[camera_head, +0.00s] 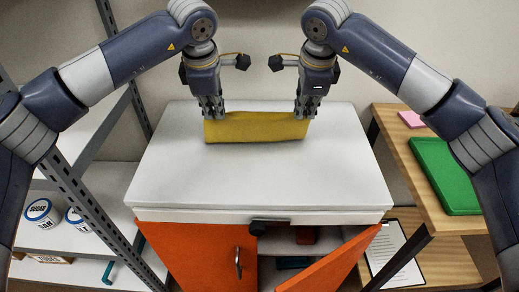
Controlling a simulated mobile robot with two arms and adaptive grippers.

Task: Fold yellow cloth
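The yellow cloth (256,129) lies on the white top of the cabinet (260,180), toward its back. It shows as a narrow band running left to right, with its long front edge facing me. My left gripper (214,113) points down at the cloth's back left corner. My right gripper (302,113) points down at its back right corner. Both sets of fingertips are at the cloth's edge. They are small, and I cannot tell whether they are closed on it.
The front of the white top is clear. Below, an orange cabinet door (335,262) stands open. A metal shelf with jars (41,212) is at left. A wooden table at right holds a green board (447,176) and a pink item (411,119). A clipboard (394,250) lies lower right.

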